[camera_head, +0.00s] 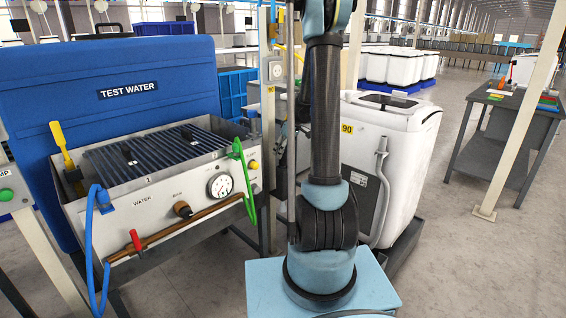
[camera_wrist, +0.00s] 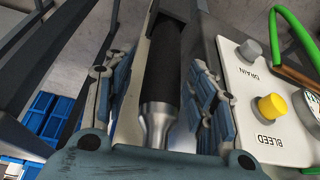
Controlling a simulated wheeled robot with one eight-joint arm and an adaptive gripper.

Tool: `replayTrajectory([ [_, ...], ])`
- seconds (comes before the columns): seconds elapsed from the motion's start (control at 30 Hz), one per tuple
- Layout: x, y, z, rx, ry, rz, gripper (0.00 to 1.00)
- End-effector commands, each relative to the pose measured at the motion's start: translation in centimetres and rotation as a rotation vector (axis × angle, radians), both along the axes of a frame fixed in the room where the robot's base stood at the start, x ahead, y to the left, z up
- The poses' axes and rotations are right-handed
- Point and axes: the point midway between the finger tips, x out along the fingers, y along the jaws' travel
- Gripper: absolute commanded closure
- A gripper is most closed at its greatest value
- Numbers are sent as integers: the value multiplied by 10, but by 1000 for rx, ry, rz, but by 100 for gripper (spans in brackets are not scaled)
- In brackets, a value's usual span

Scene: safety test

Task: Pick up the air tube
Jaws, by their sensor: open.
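In the wrist view my gripper (camera_wrist: 152,88) is open, one finger on each side of a black cylinder with a silver metal end (camera_wrist: 157,115). The cylinder runs lengthwise between the fingers, with a gap to the finger pads. It may be the air tube, but I cannot tell for sure. In the head view my arm hides most of the gripper's area. A green hose (camera_head: 247,182) loops at the tank's right end and also shows in the wrist view (camera_wrist: 295,32). A blue hose (camera_head: 90,235) hangs at its left front.
The water test tank (camera_head: 170,222) stands left of my arm, with a copper pipe (camera_head: 180,228) and gauge (camera_head: 220,186) in front. A post (camera_head: 266,110) rises beside it. A white washer (camera_head: 410,135) stands to the right. Open floor (camera_head: 470,255) lies further right.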

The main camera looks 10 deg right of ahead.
Motion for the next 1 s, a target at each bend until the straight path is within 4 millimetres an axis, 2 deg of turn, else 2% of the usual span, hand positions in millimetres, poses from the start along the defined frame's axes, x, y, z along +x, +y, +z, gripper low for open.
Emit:
replayTrajectory([
  [0.3,1,1,-4,0,0,0,49],
  [0.37,1,1,-4,0,0,0,60],
  [0.53,1,1,-4,0,0,0,99],
  [0.87,1,1,-3,0,0,0,100],
  [1.0,1,1,5,0,0,0,100],
])
